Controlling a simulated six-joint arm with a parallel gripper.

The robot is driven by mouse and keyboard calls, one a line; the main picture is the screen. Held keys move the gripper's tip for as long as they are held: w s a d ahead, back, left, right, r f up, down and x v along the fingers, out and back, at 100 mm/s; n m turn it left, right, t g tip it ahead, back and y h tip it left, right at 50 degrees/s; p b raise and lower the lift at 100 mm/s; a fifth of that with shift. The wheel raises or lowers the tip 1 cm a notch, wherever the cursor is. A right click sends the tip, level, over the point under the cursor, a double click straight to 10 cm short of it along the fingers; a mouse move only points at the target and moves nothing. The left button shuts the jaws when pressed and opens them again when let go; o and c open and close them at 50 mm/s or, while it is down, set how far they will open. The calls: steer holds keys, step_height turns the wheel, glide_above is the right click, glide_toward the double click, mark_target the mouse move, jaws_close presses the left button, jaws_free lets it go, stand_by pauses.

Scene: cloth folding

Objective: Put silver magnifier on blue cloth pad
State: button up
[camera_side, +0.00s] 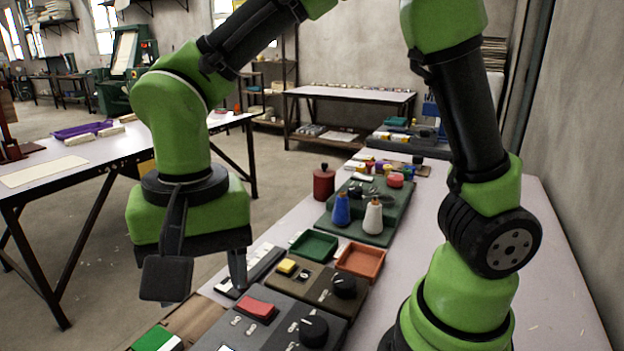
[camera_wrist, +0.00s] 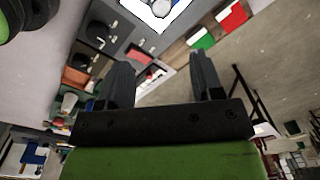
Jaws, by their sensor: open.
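I cannot clearly make out a silver magnifier or a blue cloth pad in either view. A white panel with a blue edge (camera_wrist: 158,10) is cut off at the top of the wrist view, with a dark and grey shape on it that I cannot identify. My gripper (camera_wrist: 162,60) is open, with its two dark fingers apart and nothing visible between them. In the side view my gripper (camera_side: 238,268) points down above the left edge of the table, beside the control panels; one finger shows.
A grey panel with a red switch (camera_side: 256,307) and a brown panel with a black knob (camera_side: 343,285) lie near the gripper. Green (camera_side: 314,246) and orange (camera_side: 361,261) trays lie behind. A blue bottle (camera_side: 341,210) and white bottle (camera_side: 373,216) stand on a green board.

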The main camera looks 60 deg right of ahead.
steer(key=s+d+r+n+t+y, duration=0.1)
steer(key=s+d+r+n+t, duration=0.2)
steer(key=s+d+r+t, duration=0.4)
steer(key=shift+s+d+r+n+y, duration=0.3)
steer(key=shift+s+d+r, duration=1.05)
steer(key=shift+d, duration=1.55)
